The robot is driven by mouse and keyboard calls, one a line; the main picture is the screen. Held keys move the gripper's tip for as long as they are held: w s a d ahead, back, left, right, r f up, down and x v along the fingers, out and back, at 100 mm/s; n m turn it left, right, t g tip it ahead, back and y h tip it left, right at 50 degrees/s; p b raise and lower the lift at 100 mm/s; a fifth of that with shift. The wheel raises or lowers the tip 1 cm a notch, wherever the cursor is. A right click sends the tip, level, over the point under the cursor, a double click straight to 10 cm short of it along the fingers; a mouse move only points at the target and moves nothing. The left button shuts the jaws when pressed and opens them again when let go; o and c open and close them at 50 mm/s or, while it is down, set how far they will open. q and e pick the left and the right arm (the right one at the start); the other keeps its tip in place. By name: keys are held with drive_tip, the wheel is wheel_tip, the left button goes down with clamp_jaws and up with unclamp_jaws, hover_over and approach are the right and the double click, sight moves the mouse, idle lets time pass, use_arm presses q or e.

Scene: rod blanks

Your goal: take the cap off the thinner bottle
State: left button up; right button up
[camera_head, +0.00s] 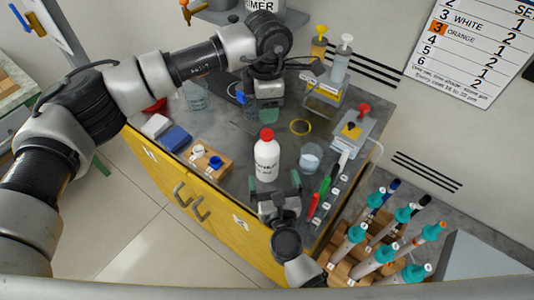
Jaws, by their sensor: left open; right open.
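A white bottle (266,165) with dark lettering stands upright on the grey bench top. Its red cap (267,135) is on it. My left gripper (266,113) is open, with green finger pads, and shows just above the red cap in the picture; I see no contact. My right gripper (275,183) is open in front of the bottle's lower part, fingers spread to either side; whether it touches the bottle I cannot tell. A second bottle to compare thickness with is not clearly visible; my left arm hides part of the bench.
A device with a red knob (364,109) stands right.

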sight(269, 161)
use_arm(q)
drive_tip(key=shift+s+r, duration=0.35)
drive_tip(key=shift+s, duration=0.3)
use_arm(e)
drive_tip(key=w, duration=0.3)
drive_tip(key=shift+w+a+r, duration=0.3)
drive_tip(key=shift+a+r, duration=0.05)
drive_tip(key=shift+a, duration=0.05)
use_arm(q)
drive_tip(key=shift+w+f, duration=0.2)
drive_tip(key=shift+w, duration=0.15)
use_arm(e)
drive_tip(key=w, duration=0.5)
drive_tip(key=shift+a+f, duration=0.25)
drive_tip(key=shift+a, duration=0.1)
use_arm(q)
drive_tip(key=shift+s+r, duration=0.1)
drive_tip(key=shift+s, duration=0.1)
use_arm(e)
drive_tip(key=shift+w+r, duration=0.1)
drive_tip(key=shift+w, duration=0.1)
use_arm(q)
drive_tip(key=shift+w, duration=0.1)
use_arm(e)
drive_tip(key=shift+c, duration=0.3)
